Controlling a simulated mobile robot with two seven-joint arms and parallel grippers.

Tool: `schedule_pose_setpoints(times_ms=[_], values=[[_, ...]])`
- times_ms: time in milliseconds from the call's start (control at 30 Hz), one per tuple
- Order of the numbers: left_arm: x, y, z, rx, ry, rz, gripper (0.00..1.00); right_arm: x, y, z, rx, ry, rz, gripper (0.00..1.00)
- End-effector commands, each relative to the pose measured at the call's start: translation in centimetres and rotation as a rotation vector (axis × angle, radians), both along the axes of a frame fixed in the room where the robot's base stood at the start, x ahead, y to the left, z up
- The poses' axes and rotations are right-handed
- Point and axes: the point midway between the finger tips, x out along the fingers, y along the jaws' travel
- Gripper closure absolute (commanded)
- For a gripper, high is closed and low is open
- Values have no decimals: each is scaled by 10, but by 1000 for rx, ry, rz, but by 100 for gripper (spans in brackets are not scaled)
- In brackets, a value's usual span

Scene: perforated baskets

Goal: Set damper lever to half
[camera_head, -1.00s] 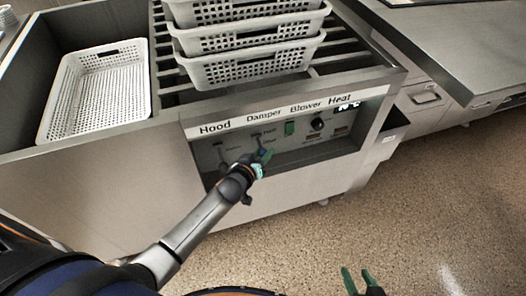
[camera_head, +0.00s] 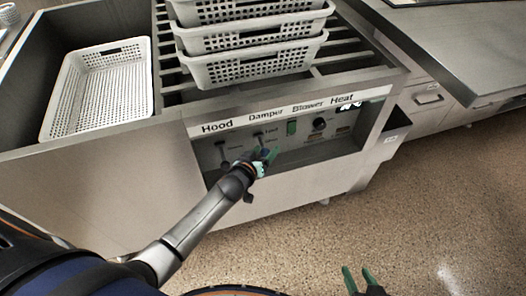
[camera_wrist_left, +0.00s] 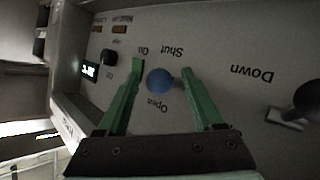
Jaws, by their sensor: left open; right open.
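The damper lever's round blue knob (camera_wrist_left: 159,80) shows in the left wrist view, between the upside-down "Open" and "Shut" labels. My left gripper (camera_wrist_left: 163,70) is open, with one green finger on each side of the knob. I cannot tell whether either finger touches it. In the head view my left gripper (camera_head: 268,156) is at the control panel, below the "Damper" label, and it largely hides the knob there. My right gripper (camera_head: 357,278) is open and empty above the floor at the bottom edge, far from the panel.
The hood lever (camera_wrist_left: 308,98) with a dark knob is beside the damper, near "Down". Stacked baskets (camera_head: 255,65) stand above the panel. The floor in front is clear.

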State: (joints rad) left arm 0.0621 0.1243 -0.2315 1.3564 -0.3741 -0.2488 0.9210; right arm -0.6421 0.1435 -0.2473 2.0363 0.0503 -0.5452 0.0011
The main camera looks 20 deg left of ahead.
Motion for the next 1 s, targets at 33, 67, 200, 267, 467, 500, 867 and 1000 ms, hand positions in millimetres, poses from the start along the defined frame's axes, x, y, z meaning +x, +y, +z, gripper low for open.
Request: schedule_pose_setpoints(times_ms=[33,67,200,267,467,500,867,1000], values=[[-2,0,0,-1,2,0,32,0,0,1,0,0,0,50],[-4,0,1,-1,2,0,32,0,0,2,0,0,0,50],[-18,1,8,-2,3,1,32,0,0,8,1,0,-1,50],[-28,2,12,-3,3,1,32,0,0,12,1,0,-1,50],[-66,5,29,-1,2,1,32,1,1,19,1,2,2,50],[-73,5,32,-1,2,1,32,2,1,20,1,3,2,50],[-112,8,48,1,-1,0,32,5,2,28,3,-12,0,50],[-115,8,49,1,-2,0,32,4,1,26,2,-8,-2,50]])
